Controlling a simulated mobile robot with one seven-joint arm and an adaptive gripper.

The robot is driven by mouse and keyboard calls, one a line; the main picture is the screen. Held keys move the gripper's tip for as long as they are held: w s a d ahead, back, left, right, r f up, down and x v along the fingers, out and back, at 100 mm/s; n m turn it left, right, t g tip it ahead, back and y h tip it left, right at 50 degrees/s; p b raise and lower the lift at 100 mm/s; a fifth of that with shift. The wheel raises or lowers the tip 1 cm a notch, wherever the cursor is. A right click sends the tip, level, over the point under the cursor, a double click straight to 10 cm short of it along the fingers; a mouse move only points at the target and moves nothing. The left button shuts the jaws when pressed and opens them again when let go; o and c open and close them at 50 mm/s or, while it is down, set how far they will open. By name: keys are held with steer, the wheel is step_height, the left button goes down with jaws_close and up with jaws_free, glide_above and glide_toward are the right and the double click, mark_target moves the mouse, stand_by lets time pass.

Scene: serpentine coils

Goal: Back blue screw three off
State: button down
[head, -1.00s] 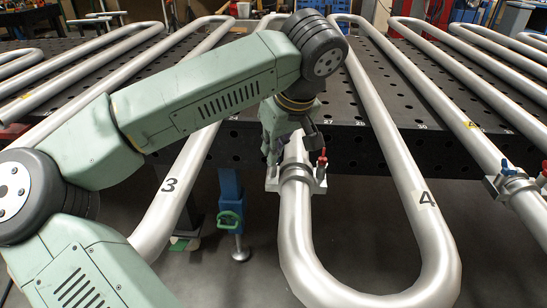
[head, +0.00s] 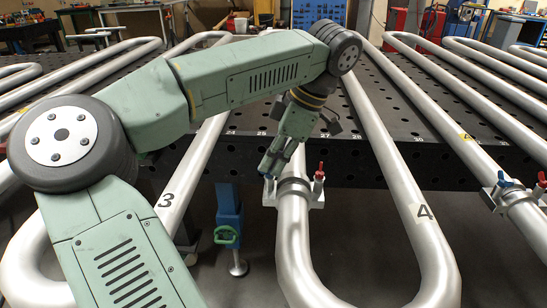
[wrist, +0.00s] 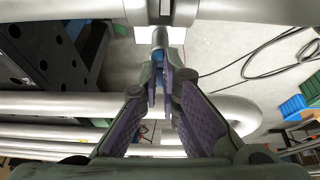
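The clamp (head: 295,188) sits on the pipe run between the labels 3 and 4, at the table's front edge. Its blue screw (head: 267,175) is on the left side and mostly hidden by my gripper. Its red screw (head: 319,176) stands on the right side, clear. My gripper (head: 270,166) reaches down to the blue screw, tilted. In the wrist view the blue screw (wrist: 159,72) lies between my fingertips (wrist: 160,88), which are close together. I cannot tell whether they press on it.
Label 3 (head: 166,200) marks the pipe to the left and label 4 (head: 424,211) the one to the right. Another clamp (head: 510,193) with blue and red screws is at the right. The perforated black table (head: 390,120) lies behind. A blue stand (head: 229,215) is below.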

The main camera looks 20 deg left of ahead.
steer(key=n+g+p, duration=0.1)
steer(key=n, duration=0.1)
steer(key=n+h, duration=0.1)
steer(key=n, duration=0.1)
steer(key=shift+f+n+g+p, duration=0.1)
steer(key=shift+n+g+p, duration=0.2)
steer(key=shift+g+p, duration=0.1)
steer(key=n, duration=0.1)
steer(key=n+g+h+p, duration=0.1)
steer(key=n, duration=0.1)
steer(key=shift+w+a+n, duration=0.15)
steer(key=shift+n, duration=0.15)
steer(key=n+p, duration=0.1)
steer(key=n+h, duration=0.1)
steer(key=n, duration=0.1)
steer(key=shift+a+f+n+p, duration=0.1)
steer(key=shift+a+n+p, duration=0.05)
steer(key=shift+n+p, duration=0.2)
steer(key=shift+a+n+g+h+p, duration=0.2)
steer(key=shift+n+h, duration=0.25)
steer(key=shift+n, duration=0.5)
steer(key=shift+d+n+g+h+p, duration=0.1)
steer(key=shift+n+h+p, duration=0.3)
steer(key=shift+n, duration=0.5)
steer(key=shift+f, duration=0.1)
steer(key=c, duration=1.8)
jaws_free()
steer(key=shift+w, duration=0.15)
